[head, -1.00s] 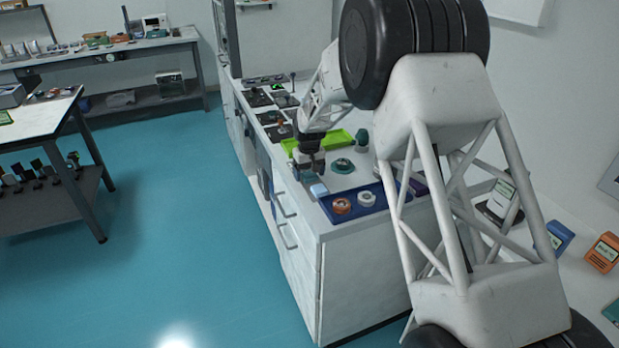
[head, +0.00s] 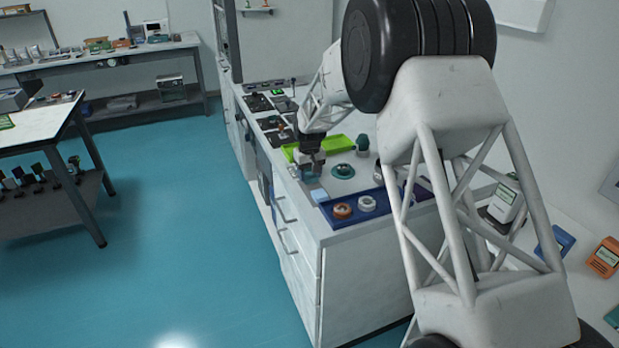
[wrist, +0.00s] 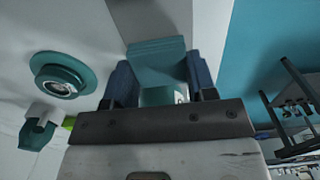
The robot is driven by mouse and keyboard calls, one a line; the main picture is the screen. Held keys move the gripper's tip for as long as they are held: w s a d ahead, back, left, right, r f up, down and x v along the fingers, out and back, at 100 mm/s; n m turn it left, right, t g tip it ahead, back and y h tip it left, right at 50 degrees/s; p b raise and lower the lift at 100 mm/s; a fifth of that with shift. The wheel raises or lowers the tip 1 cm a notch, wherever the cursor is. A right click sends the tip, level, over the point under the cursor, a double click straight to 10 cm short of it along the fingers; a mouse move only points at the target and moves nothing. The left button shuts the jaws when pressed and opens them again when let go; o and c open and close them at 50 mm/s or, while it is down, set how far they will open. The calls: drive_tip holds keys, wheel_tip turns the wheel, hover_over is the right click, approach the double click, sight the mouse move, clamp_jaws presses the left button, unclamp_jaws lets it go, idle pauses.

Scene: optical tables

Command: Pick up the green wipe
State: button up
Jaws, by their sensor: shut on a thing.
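The green wipe, a flat teal-green piece (wrist: 157,55), is between the two dark blue fingers of my gripper (wrist: 160,75) in the wrist view. My gripper is shut on it. In the head view, my gripper (head: 311,167) is just above the white counter, near its left edge. The wipe is too small and too hidden by the fingers to make out clearly there.
A teal tape roll (head: 343,171) lies right of my gripper; it also shows in the wrist view (wrist: 62,76). A blue tray (head: 390,206) with orange and white rolls is in front. A lime-green tray (head: 336,145) is behind. A pale blue piece (head: 319,195) lies by the blue tray.

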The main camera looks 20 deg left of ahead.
drive_tip(key=shift+r, duration=0.7)
drive_tip(key=shift+s+d+r, duration=0.15)
drive_tip(key=shift+r, duration=0.15)
drive_tip(key=s+d, duration=0.3)
drive_tip(key=s, duration=0.1)
drive_tip(key=s+d+r, duration=0.1)
drive_tip(key=s+d, duration=0.1)
drive_tip(key=s, duration=0.2)
drive_tip(key=s+d, duration=0.3)
drive_tip(key=s, duration=0.2)
drive_tip(key=shift+d+r, duration=0.15)
drive_tip(key=shift+d, duration=0.2)
